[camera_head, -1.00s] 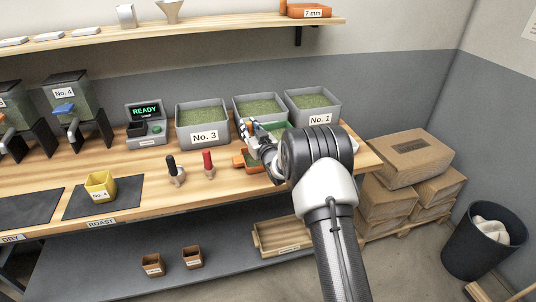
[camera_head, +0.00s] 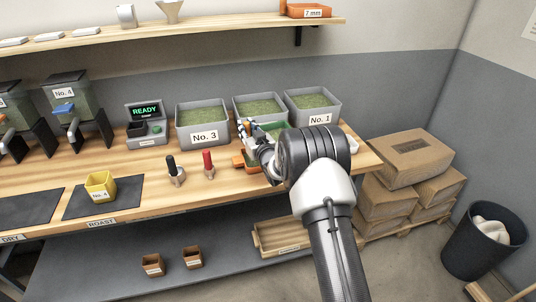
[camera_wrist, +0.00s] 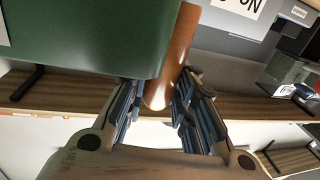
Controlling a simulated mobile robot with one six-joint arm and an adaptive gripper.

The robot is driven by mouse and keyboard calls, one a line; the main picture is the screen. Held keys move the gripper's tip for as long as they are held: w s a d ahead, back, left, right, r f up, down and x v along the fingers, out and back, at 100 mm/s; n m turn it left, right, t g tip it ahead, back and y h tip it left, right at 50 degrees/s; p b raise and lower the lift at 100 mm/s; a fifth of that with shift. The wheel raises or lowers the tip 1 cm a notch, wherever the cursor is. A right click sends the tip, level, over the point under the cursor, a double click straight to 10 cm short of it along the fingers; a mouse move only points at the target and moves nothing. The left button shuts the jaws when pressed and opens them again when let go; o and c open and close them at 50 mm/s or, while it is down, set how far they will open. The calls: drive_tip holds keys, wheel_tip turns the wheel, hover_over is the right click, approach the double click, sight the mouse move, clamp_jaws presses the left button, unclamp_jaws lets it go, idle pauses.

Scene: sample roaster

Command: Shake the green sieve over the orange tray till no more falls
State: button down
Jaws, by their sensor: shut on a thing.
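The green sieve (camera_head: 275,127) shows partly behind my arm in the head view, in front of the grey bins. In the wrist view the green sieve (camera_wrist: 85,35) fills the upper left, close to the camera. Its orange-brown handle (camera_wrist: 172,60) lies between the fingers of my gripper (camera_wrist: 158,100), which is shut on it. In the head view my gripper (camera_head: 250,138) is above the bench. The orange tray (camera_head: 240,161) is on the bench below, mostly hidden by my arm. The inside of the sieve and any falling beans cannot be seen.
Grey bins of green beans, including No. 3 (camera_head: 203,124) and No. 1 (camera_head: 313,106), stand close behind. A black-handled tool (camera_head: 173,168) and a red-handled tool (camera_head: 208,164) stand left of the tray. Cardboard boxes (camera_head: 408,160) are beyond the bench's right end.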

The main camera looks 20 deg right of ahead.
drive_tip(key=a, duration=0.5)
drive_tip(key=shift+d, duration=2.9)
drive_tip(key=a, duration=0.6)
drive_tip(key=shift+r, duration=0.15)
